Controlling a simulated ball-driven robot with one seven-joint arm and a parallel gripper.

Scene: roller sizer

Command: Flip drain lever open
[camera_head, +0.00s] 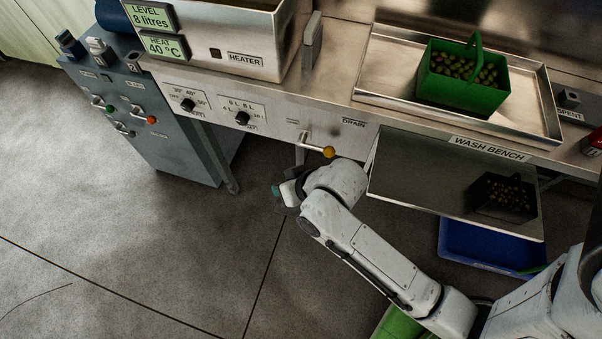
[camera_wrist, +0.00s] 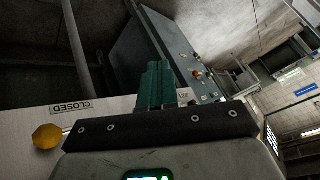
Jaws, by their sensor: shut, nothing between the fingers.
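The drain lever (camera_head: 315,149) sticks out sideways to the right below the wash bench's front panel, near the DRAIN label (camera_head: 353,123). Its round yellow knob (camera_head: 328,152) also shows at the left of the wrist view (camera_wrist: 47,136), close to an upside-down CLOSED label (camera_wrist: 72,106). My gripper (camera_head: 277,191) is below and left of the lever in the head view, partly hidden by my wrist. In the wrist view its green fingers (camera_wrist: 156,85) are together and empty. They are apart from the knob, which lies to their left.
A grey control cabinet (camera_head: 185,145) with switches stands to the left. A steel tray (camera_head: 390,65) holds a green basket (camera_head: 463,90) of olive-like fruit. A blue crate (camera_head: 480,250) sits under the bench at right. The floor at lower left is clear.

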